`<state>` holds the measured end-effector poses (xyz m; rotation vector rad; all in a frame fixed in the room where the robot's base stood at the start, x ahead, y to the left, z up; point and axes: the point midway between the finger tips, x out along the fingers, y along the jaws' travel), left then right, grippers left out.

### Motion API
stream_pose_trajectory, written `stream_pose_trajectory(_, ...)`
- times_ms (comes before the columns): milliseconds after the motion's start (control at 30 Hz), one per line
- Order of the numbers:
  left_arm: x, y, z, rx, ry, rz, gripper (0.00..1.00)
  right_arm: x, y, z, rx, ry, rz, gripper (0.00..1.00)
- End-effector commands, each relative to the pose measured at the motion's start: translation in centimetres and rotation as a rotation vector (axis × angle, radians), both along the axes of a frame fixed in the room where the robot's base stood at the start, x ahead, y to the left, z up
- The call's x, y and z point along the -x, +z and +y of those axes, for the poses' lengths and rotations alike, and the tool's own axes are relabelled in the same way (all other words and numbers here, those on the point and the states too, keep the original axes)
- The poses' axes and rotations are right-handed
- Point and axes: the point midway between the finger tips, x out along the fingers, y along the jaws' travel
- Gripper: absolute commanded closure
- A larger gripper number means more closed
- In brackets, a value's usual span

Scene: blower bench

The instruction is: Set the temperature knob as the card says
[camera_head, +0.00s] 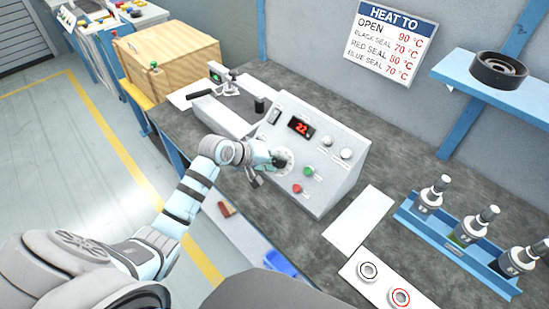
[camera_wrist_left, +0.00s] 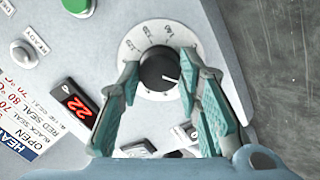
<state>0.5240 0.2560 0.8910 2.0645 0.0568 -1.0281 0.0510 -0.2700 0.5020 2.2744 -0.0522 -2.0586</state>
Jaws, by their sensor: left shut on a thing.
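The temperature knob (camera_wrist_left: 158,68) is black with a white pointer line and sits on a white numbered dial (camera_wrist_left: 140,42) on the sloped control box (camera_head: 315,150). My left gripper (camera_head: 279,160) is at the dial; in the left wrist view its fingers (camera_wrist_left: 158,82) are shut on the knob from both sides. The pointer aims to the right in that view. The red display (camera_head: 301,127) reads 22.
Green (camera_head: 308,171) and red (camera_head: 297,188) buttons sit close to the knob. A white plate with two seal rings (camera_head: 368,271) and a blue rack (camera_head: 450,248) with several bottle-like parts stand at the right. A wooden box (camera_head: 168,59) stands at the back left.

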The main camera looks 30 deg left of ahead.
Motion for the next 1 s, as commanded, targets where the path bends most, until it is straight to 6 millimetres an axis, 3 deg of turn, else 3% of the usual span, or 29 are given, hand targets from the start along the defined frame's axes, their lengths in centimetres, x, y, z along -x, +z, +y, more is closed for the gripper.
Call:
stream_pose_trajectory(400, 0.0, 0.3, 0.0, -0.192, -0.204, -0.062, 0.96, 0.0, 3.1, 0.1, -0.002, -0.001, 0.0, 0.58)
stream_pose_trajectory(1000, 0.0, 0.1, 0.0, -0.334, -0.355, -0.113, 0.96, 0.0, 4.1, 0.2, -0.002, -0.001, 0.0, 0.58)
